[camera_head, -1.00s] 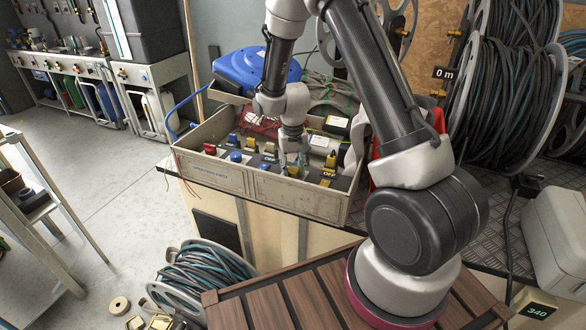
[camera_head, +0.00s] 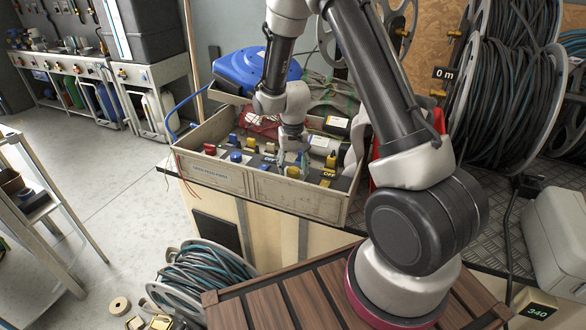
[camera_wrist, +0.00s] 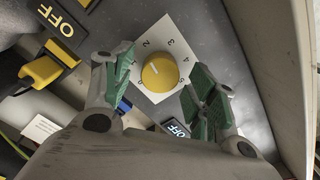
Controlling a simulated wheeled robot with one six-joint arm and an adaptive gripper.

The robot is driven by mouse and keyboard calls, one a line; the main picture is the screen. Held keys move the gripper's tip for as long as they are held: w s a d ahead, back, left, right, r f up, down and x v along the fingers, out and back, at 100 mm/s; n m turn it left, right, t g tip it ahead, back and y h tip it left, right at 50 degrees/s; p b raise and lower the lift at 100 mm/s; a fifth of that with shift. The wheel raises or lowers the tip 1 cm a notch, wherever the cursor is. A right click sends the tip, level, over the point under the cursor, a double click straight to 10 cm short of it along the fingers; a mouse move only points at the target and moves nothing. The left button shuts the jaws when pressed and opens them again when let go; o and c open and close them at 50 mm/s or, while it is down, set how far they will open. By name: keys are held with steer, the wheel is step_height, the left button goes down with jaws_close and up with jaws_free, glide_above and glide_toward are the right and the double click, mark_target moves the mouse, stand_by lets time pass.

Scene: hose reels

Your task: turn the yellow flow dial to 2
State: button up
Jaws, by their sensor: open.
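The yellow flow dial (camera_wrist: 162,73) is a round knob on a pale, tilted number plate (camera_wrist: 184,47) in the wrist view. The figures 2, 3 and 4 can be read along its upper side. A small light mark on the knob points toward the upper left, near the 2; its exact setting is hard to tell. My gripper (camera_wrist: 160,80) is open, with one green-padded finger on each side of the knob and gaps visible. In the head view my gripper (camera_head: 291,160) is low inside the open crate (camera_head: 222,178), among the controls.
A yellow switch (camera_wrist: 42,71) with an OFF label lies left of the dial in the wrist view. The crate wall (camera_wrist: 270,60) rises close on the right. A blue reel (camera_head: 252,70) stands behind the crate.

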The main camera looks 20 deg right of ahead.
mark_target(294, 170)
step_height(294, 170, up, 12)
steer(key=shift+f, duration=0.25)
stand_by(0.4)
steer(key=s+d+r+n+t, duration=0.1)
steer(key=s+d+r+t, duration=0.1)
steer(key=s+r, duration=0.8)
steer(key=s+d+r+n+t, duration=0.1)
steer(key=s+d+r, duration=0.4)
steer(key=s+r, duration=0.5)
steer(key=s+t, duration=0.1)
steer(key=s, duration=0.7)
steer(key=shift+r, duration=0.35)
